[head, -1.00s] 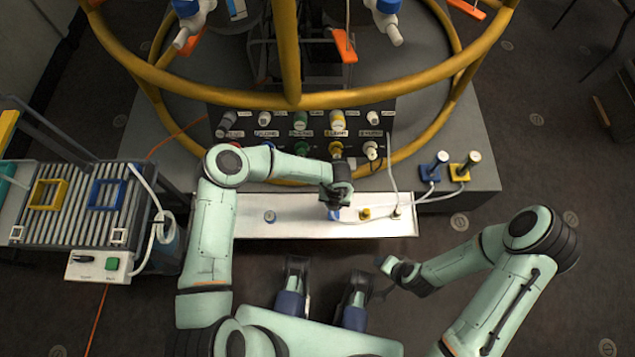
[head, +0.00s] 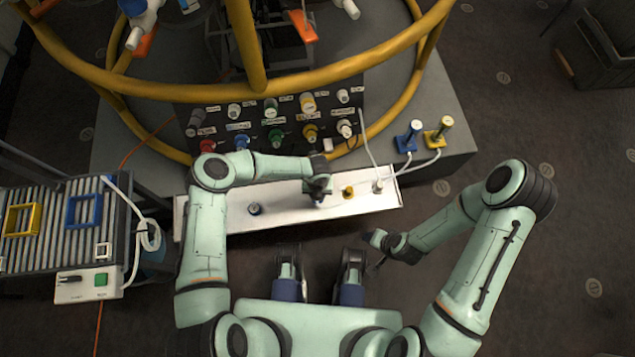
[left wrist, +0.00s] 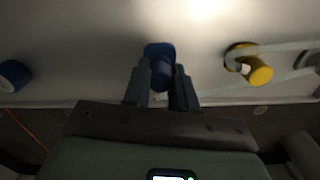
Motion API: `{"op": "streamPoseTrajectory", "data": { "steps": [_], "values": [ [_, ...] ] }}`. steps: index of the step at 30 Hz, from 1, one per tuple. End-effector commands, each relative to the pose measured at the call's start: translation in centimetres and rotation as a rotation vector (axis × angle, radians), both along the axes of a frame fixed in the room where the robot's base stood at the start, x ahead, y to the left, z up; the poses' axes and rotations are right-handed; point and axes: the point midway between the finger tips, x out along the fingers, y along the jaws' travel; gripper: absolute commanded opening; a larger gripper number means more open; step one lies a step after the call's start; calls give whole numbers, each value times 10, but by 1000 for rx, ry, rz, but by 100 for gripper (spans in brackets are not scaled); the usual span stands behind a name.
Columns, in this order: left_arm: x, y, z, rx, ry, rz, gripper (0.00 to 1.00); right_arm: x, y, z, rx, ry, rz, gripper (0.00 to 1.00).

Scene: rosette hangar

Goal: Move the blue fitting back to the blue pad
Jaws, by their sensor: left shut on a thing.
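My left gripper (head: 319,192) is low over the white tray (head: 220,222). In the left wrist view its two fingers close on the blue fitting (left wrist: 161,72), a short blue cylinder. A flat blue shape (left wrist: 157,49) shows just behind the cylinder; I cannot tell if it is the pad or part of the fitting, or if they touch. A separate round blue piece lies to the left on the tray (left wrist: 13,75); it looks dark in the head view (head: 254,208). My right gripper (head: 377,239) hangs off the tray's front, its jaw gap unclear.
A yellow fitting (head: 348,192) stands right of my left gripper, with a pale one (head: 378,187) beyond. Behind is a panel (head: 290,122) of coloured connectors under a yellow ring frame (head: 180,88). Blue (head: 409,140) and yellow (head: 438,135) cabled posts stand right. A ribbed bench (head: 50,240) is left.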

Motion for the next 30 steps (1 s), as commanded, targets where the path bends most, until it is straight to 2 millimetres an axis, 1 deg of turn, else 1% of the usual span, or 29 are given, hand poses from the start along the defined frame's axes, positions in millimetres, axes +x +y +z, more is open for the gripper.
{"op": "streamPoseTrajectory", "data": {
  "steps": [14, 23, 30],
  "values": [
    [0, 0, 0, 1, 0, 0, 0, 0, 0, 0, 0, 0, 0, 56],
    [0, 0, 1, 2, 0, 0, 0, 0, 0, 6, 0, -2, 0, 56],
    [0, 0, 0, 1, 0, 0, 0, 0, 0, 5, 0, -2, 0, 56]
  ]
}}
